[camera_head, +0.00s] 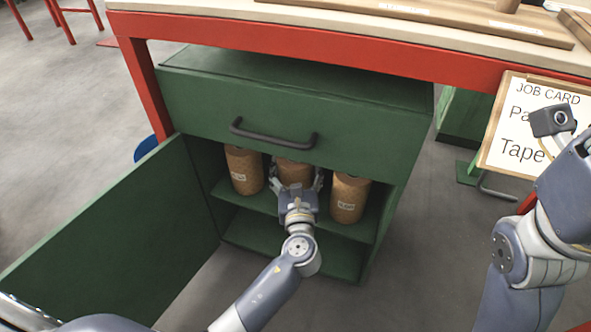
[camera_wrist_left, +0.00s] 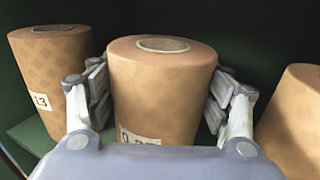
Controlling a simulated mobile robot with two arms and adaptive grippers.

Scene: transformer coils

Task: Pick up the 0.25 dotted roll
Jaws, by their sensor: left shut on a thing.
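Three brown rolls stand upright on the upper shelf inside the green cabinet. My left gripper (camera_head: 295,184) reaches in and is shut on the middle roll (camera_head: 293,170), with a finger on each side. In the left wrist view this middle roll (camera_wrist_left: 160,85) has a hollow core and a white label (camera_wrist_left: 138,137), cut off by my gripper and reading about "0.2". Any dots on its surface are too faint to tell. The left roll (camera_wrist_left: 50,75) has a checkered pattern and a label ending in "13". The right roll (camera_wrist_left: 295,115) is partly out of that view.
The cabinet door (camera_head: 110,235) is swung open to the left. The shut drawer (camera_head: 290,115) with its black handle (camera_head: 272,137) hangs just above the rolls. A job card (camera_head: 515,125) stands at right near my right arm.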

